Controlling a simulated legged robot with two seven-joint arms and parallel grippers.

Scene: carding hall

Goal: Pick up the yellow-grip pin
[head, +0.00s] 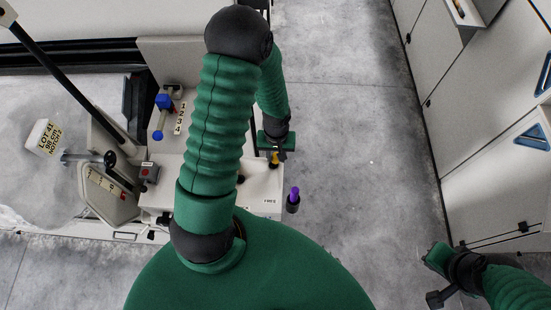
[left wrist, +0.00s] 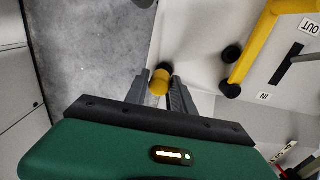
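The yellow-grip pin (left wrist: 159,82) stands at a pale surface in the left wrist view, with a black part at its far end. In the head view its yellow grip (head: 275,158) shows just below my left gripper (head: 273,154), over the white ledge.
A purple-grip pin (head: 294,195) stands at the ledge's right edge. A yellow bar (left wrist: 254,45) with black ends is right of the pin, near IN and OUT labels. Blue-knobbed levers (head: 163,101) are on the machine. Grey floor (head: 345,150) is open up to white cabinets (head: 490,110).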

